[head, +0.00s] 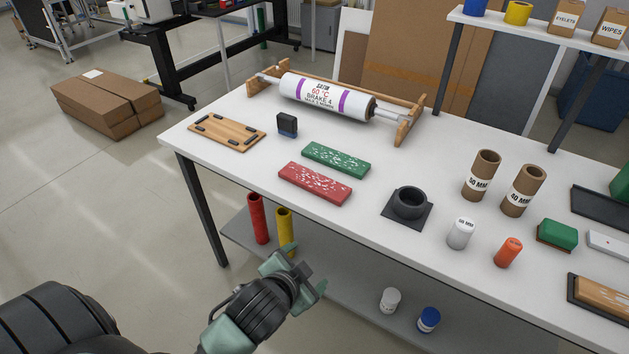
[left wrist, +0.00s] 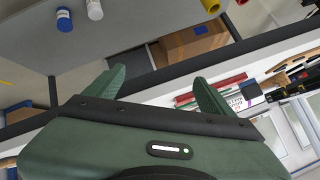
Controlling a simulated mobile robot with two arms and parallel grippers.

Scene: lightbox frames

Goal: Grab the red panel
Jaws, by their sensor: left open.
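The red panel (head: 315,183) with white speckles lies flat on the white table (head: 370,235), near its front edge. A similar green panel (head: 336,159) lies just behind it. My left gripper (head: 312,278) is in front of the table edge, below and apart from the red panel. In the left wrist view my left gripper (left wrist: 158,80) has its two fingers spread, with nothing held between them. A thin red strip, seen edge-on beyond the right finger, looks like the red panel (left wrist: 233,81). My right gripper is not in view.
A white roller (head: 325,97) on a wooden stand is at the back. A wooden board (head: 227,133), a dark block (head: 287,125) and a black ring holder (head: 409,203) stand around the panels. A lower shelf (head: 345,280) holds red and yellow tubes and small bottles.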

